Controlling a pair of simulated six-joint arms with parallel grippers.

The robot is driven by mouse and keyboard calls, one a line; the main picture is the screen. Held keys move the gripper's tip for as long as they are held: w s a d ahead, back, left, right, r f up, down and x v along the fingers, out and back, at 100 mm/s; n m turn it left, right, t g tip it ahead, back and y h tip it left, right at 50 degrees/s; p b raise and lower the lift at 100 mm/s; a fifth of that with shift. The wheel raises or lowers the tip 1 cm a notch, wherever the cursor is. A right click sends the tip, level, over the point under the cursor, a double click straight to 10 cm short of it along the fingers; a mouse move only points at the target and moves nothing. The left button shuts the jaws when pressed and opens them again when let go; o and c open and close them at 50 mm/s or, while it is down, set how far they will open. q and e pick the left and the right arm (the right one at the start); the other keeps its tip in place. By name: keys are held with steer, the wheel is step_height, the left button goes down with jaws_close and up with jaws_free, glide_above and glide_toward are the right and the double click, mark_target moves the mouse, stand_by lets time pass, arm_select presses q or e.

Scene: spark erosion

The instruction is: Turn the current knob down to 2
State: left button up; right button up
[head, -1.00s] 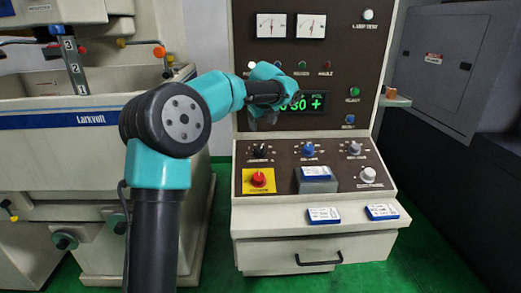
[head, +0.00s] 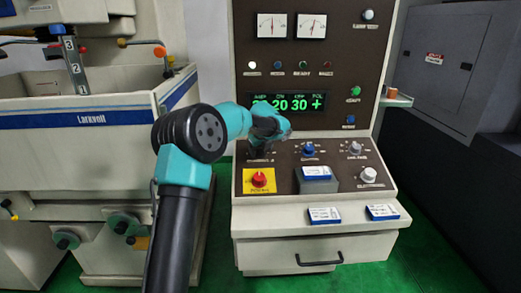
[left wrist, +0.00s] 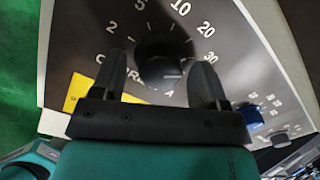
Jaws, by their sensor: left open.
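The current knob (left wrist: 158,66) is black and round with a pale pointer mark toward its right side, near the 30. Its scale of 2, 5, 10, 20 and 30 curves around it in the left wrist view. My left gripper (left wrist: 160,80) is open, with one finger on each side of the knob; I cannot tell whether they touch it. In the head view my left gripper (head: 258,150) is at the panel's left knob and mostly hides it. The green display (head: 287,103) reads 20, 30 and +; its first number is partly hidden. My right gripper is not in view.
A red knob on a yellow plate (head: 258,181) sits just below. A blue knob (head: 308,149) and grey-white knobs (head: 354,148) are to the right. Labelled cards (head: 323,215) lie on the ledge. A large machine tank (head: 75,120) stands left.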

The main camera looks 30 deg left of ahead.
arm_select(q)
steer(key=shift+f, duration=0.1)
steer(key=shift+c, duration=0.3)
steer(key=c, duration=0.9)
